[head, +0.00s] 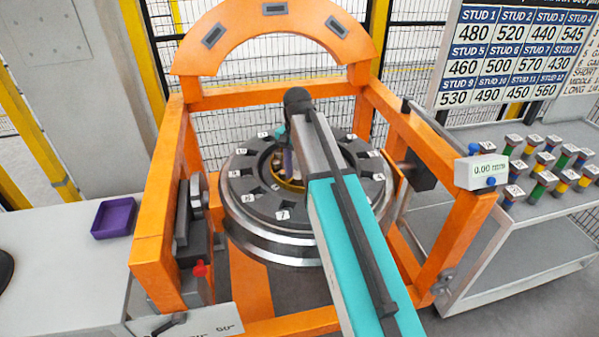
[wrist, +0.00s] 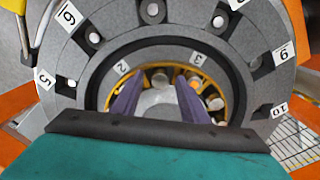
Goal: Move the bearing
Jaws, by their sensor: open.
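The bearing (wrist: 209,73), a yellow cage ring with pale rollers, sits in the central bore of the grey wheel (head: 262,207). In the head view a yellow part of the bearing (head: 290,185) shows, and my arm hides much of it. My gripper (wrist: 160,98) is open, its two purple fingers apart over the bearing's middle. Its lower side is hidden behind my wrist. I cannot tell whether the fingers touch the bearing. In the head view the gripper (head: 286,157) is partly hidden by my arm.
An orange gantry frame (head: 160,215) surrounds the wheel. A purple tray (head: 114,217) stands on the left bench. A gauge reading 0.00 mm (head: 489,172) is on the right post. Several coloured studs (head: 545,178) stand on the right cart, below a stud chart (head: 515,55).

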